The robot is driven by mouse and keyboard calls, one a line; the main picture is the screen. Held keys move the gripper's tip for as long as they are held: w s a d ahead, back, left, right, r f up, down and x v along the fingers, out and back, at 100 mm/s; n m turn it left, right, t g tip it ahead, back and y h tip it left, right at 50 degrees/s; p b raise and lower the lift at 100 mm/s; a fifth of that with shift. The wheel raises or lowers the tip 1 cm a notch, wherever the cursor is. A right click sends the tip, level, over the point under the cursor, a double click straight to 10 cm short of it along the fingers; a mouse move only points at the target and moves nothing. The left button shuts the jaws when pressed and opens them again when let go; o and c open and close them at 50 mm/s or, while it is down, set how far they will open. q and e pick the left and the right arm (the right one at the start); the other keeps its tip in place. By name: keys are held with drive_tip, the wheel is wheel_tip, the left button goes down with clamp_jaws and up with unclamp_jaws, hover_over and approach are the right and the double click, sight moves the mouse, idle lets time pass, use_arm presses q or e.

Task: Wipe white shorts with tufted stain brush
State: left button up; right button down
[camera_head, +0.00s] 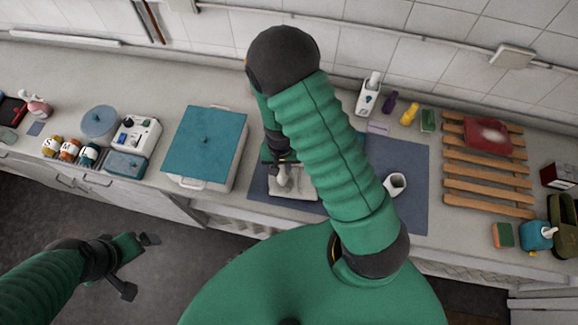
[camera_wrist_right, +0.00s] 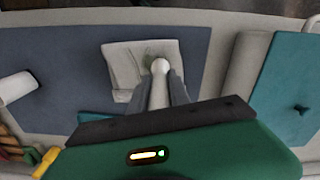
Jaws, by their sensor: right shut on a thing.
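The white shorts (camera_head: 300,192) lie folded on a blue-grey mat, partly hidden by my right arm in the head view. In the right wrist view the shorts (camera_wrist_right: 122,64) show a greenish patch beside the brush. My right gripper (camera_wrist_right: 159,90) is shut on the pale handle of the brush (camera_wrist_right: 160,68), whose rounded end is towards the camera. The brush is over the shorts; its bristles are hidden, so I cannot tell whether they touch the cloth. In the head view my right gripper (camera_head: 281,166) is just above the shorts. My left gripper (camera_head: 140,266) is open and empty, off the counter's front.
The mat (camera_head: 400,150) has a white cup (camera_head: 395,184) on its right part. A teal-lidded box (camera_head: 207,142) stands left of the mat. A wooden rack (camera_head: 485,182) with a red cloth (camera_head: 488,138) is at the right. Bottles (camera_head: 368,95) stand behind the mat.

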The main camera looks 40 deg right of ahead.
drive_tip(key=shift+a, duration=0.4)
drive_tip(key=shift+r, duration=0.2)
drive_tip(key=r+p, duration=0.5)
drive_tip(key=shift+d+r, duration=0.2)
drive_tip(key=shift+r, duration=0.25)
use_arm(q)
drive_tip(key=v, duration=0.3)
drive_tip(key=w+v, duration=0.1)
drive_tip(key=v, duration=0.1)
drive_tip(key=shift+a+r, duration=0.15)
drive_tip(key=shift+r, duration=0.15)
drive_tip(key=shift+a, duration=0.1)
use_arm(e)
drive_tip(key=shift+a, duration=0.1)
wheel_tip(320, 180, up, 3)
drive_tip(key=p, duration=0.3)
drive_tip(key=shift+w, duration=0.1)
use_arm(q)
drive_tip(key=v, duration=0.2)
drive_tip(key=shift+w+r, duration=0.2)
drive_tip(key=shift+r, duration=0.2)
